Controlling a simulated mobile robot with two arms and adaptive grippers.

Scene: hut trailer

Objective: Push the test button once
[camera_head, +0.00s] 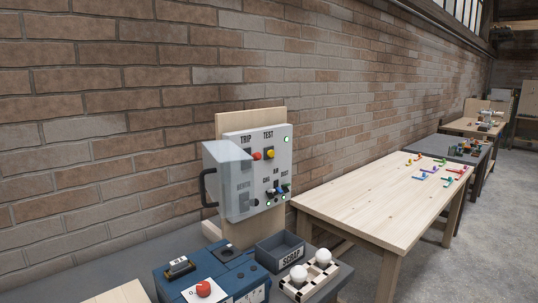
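A light grey control panel (286,145) stands upright against a wooden board (250,119) at the brick wall. Under its TEST label sits the yellow test button (271,154). A red button (257,156) sits to its left under the TRIP label. A clear cover (228,176) with a black handle (205,187) stands out from the panel's left side. Small switches and green lights show on the panel's lower part. Neither of my grippers is in view.
A blue box (227,272) with a red button (203,288), a grey SCRAP bin (279,251) and a holder with white knobs (310,275) stand on the near grey bench. A wooden table (370,211) with small coloured parts extends right. Floor is clear at right.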

